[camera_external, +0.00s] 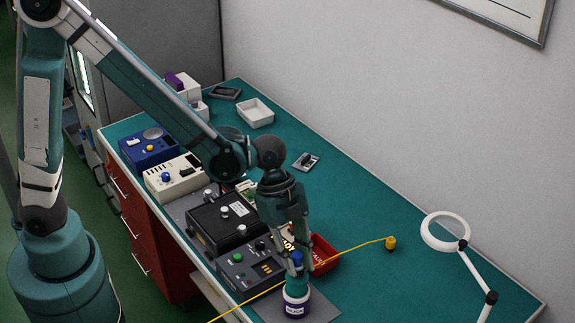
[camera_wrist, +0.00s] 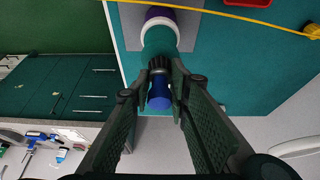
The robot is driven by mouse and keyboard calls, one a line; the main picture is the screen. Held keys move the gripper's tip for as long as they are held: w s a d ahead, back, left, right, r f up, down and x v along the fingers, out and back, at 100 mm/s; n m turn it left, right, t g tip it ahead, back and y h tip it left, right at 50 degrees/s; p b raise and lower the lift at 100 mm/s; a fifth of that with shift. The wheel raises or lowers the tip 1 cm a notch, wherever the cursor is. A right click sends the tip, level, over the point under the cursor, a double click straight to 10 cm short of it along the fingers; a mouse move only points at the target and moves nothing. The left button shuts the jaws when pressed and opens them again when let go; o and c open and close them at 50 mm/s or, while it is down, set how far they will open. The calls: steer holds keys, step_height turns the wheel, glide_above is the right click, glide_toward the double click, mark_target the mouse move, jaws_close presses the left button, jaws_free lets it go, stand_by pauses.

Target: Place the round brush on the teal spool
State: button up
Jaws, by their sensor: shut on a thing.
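My gripper (camera_external: 298,268) points down near the front of the bench, its fingers closed on the round brush. The brush shows a blue end (camera_external: 297,257) between the fingers; in the wrist view the blue end (camera_wrist: 158,97) and a dark ribbed collar (camera_wrist: 159,64) show between the fingertips (camera_wrist: 161,76). In the wrist view the teal part (camera_wrist: 158,40) lies just beyond the collar. The fingers hide part of the brush, and I cannot tell whether it touches the spool.
A grey mat (camera_external: 322,308) lies under the spool. A red bin (camera_external: 322,257) stands close behind, and a dark box with buttons (camera_external: 250,270) is to the left. A yellow cord (camera_external: 345,250) crosses the bench nearby. A ring lamp (camera_external: 445,232) stands right; the bench between is mostly clear.

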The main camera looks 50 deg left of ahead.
steer(key=shift+f, duration=0.5)
steer(key=shift+f, duration=0.15)
steer(key=o, duration=0.9)
steer(key=shift+r, duration=0.3)
steer(key=v, duration=1.1)
steer(key=shift+a+r, duration=0.25)
steer(key=shift+r, duration=0.05)
